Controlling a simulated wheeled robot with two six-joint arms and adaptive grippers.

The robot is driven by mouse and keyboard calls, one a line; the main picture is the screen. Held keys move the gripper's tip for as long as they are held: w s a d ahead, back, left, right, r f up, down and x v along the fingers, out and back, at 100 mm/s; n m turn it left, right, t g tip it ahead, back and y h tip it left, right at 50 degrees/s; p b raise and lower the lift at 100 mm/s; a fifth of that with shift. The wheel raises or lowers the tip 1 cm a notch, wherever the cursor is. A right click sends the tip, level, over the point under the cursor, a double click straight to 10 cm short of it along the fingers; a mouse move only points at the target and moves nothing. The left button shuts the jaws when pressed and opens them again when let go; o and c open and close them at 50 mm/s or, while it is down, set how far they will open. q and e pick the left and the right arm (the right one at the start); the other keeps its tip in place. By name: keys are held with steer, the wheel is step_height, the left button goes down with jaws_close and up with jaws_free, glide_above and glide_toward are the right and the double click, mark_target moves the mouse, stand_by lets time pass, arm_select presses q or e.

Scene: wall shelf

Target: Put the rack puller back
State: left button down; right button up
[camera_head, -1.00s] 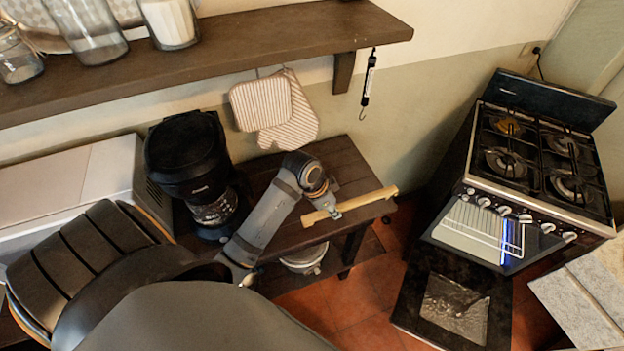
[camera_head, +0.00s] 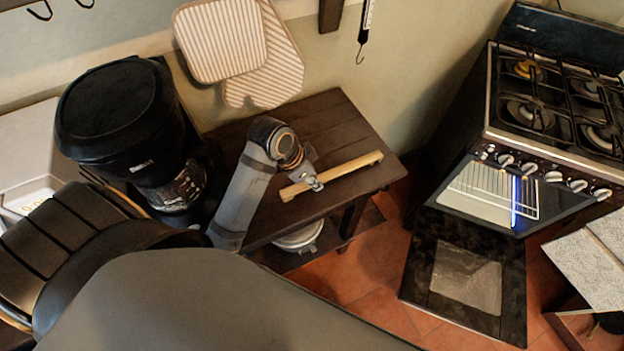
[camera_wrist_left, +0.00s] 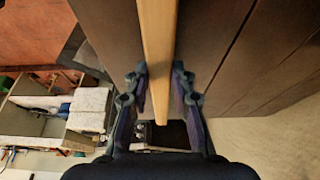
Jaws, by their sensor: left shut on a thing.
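The rack puller is a slim pale wooden stick (camera_head: 355,166). It lies across my left gripper (camera_head: 314,183), which is shut on it near the middle of its length. In the head view the stick appears over the front right part of a dark wooden table (camera_head: 322,122). I cannot tell whether it touches the tabletop. In the left wrist view the stick (camera_wrist_left: 158,35) runs between the two fingers of my left gripper (camera_wrist_left: 158,82). My right gripper is not in view.
A black coffee maker (camera_head: 125,115) stands left of my left arm. Striped oven mitts (camera_head: 265,60) and a hanging hook scale (camera_head: 366,25) are on the wall. At right is a stove (camera_head: 540,115) with its oven door (camera_head: 465,275) open and a rack (camera_head: 492,192) inside.

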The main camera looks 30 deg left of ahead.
arm_select(q)
steer(key=shift+s+d+r, duration=0.1)
steer(key=shift+s, duration=0.1)
steer(key=shift+s+r, duration=0.1)
steer(key=shift+s, duration=0.05)
steer(key=c, duration=1.6)
jaws_free()
steer(key=shift+f, duration=0.2)
steer(key=o, duration=0.5)
steer(key=shift+c, duration=0.2)
steer(key=shift+r, duration=0.25)
steer(key=p+v, duration=1.1)
steer(key=p, duration=0.4)
steer(key=shift+s+r, duration=0.15)
steer(key=shift+r, duration=0.2)
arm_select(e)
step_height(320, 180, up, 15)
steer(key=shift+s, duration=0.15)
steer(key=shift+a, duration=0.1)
